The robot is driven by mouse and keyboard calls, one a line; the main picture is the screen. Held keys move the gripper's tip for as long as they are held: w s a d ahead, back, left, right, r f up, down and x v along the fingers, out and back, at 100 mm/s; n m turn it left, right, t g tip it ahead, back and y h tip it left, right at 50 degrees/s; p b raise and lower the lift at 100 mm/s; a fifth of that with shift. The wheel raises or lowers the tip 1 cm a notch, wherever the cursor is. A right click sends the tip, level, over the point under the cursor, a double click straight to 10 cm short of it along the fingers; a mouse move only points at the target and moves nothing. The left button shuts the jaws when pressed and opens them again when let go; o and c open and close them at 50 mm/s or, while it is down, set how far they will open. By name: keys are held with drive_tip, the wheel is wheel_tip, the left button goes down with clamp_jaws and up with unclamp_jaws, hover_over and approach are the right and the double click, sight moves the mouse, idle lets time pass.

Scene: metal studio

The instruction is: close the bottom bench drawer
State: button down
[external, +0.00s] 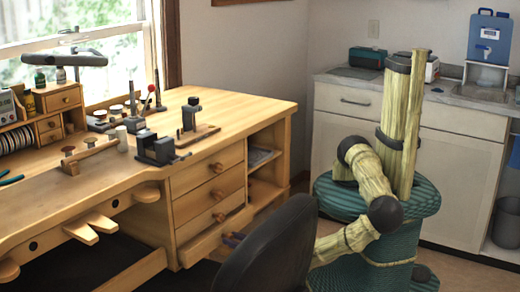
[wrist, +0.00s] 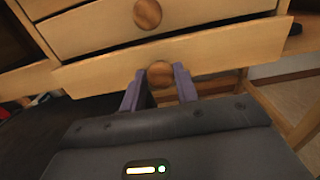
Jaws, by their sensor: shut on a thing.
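The bottom bench drawer (external: 200,247) stands out a little from the drawers above it at the right end of the wooden bench. Its pale wood front (wrist: 230,52) fills the upper part of the wrist view. A round wooden knob (wrist: 161,75) sits at the middle of that front. My gripper (wrist: 159,72) has its two purple fingers on either side of this knob, shut on it.
The dark chair (external: 268,250) stands close in front of the drawers, beside my forearm. The drawers above (external: 212,193) look shut. Open shelves (external: 265,170) are to their right. A white cabinet (external: 455,180) stands behind my base.

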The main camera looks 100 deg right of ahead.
sight(226, 236)
drive_tip(key=shift+p+x, duration=0.65)
drive_tip(key=shift+x, duration=1.1)
drive_tip(key=c, duration=1.5)
unclamp_jaws()
drive_tip(key=o, duration=0.4)
drive_tip(key=shift+w+d, duration=0.1)
drive_tip(key=shift+w, duration=0.05)
drive_tip(key=p+v, duration=0.1)
drive_tip(key=v, duration=1.6)
drive_tip(key=shift+s+a, duration=0.25)
